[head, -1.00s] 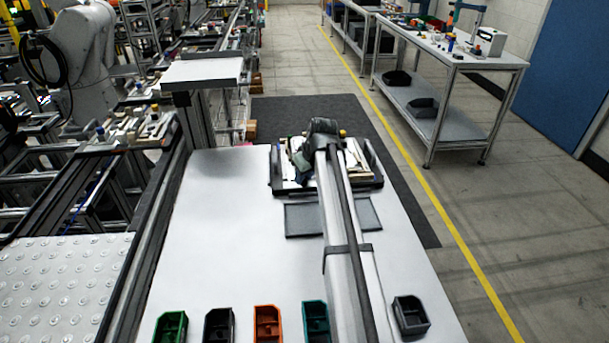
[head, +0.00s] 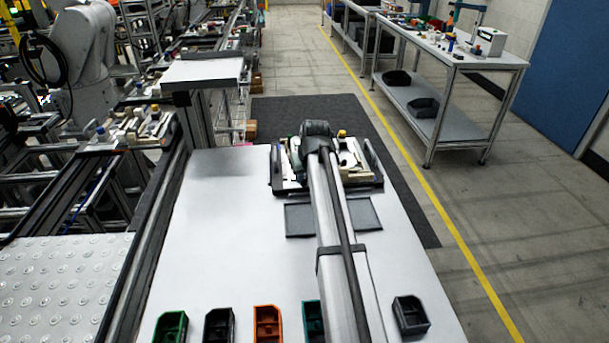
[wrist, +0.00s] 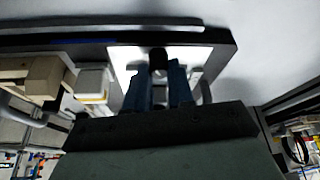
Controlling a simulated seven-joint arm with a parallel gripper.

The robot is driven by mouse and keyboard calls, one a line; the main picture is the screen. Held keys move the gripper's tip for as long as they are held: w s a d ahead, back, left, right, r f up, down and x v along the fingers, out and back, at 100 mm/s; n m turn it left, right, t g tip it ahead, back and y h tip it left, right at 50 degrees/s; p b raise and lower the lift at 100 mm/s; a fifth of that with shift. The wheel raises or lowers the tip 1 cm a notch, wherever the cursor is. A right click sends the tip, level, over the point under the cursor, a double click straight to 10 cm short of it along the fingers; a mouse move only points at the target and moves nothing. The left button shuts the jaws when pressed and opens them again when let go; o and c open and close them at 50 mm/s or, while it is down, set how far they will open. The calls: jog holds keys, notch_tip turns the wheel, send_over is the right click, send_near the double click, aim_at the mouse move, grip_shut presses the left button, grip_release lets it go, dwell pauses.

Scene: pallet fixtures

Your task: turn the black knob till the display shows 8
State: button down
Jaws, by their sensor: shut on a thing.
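The black knob (wrist: 158,58) shows at the top middle of the wrist view, on a white face of the pallet fixture. My gripper (wrist: 158,76) has its two blue-grey fingers on either side of the knob and is shut on it. In the head view the pallet fixture (head: 277,186) stands at the far end of the white table, and my arm covers its middle. My fingers and the knob are hidden there. I cannot make out the display or any number in either view.
Beside the knob in the wrist view are pale blocks (wrist: 92,84) on the fixture. A dark flat plate (head: 299,221) lies in front of the fixture. Several small bins, one orange (head: 267,325), line the near edge. The table's left half (head: 215,230) is clear.

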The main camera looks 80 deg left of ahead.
jog(key=shift+s+m+t, duration=0.1)
jog(key=shift+m+t, duration=0.3)
jog(key=shift+m, duration=1.1)
jog(key=c, duration=1)
grip_release()
jog(key=v, duration=1.3)
jog(key=shift+d+r, duration=0.3)
jog(key=shift+r, duration=0.05)
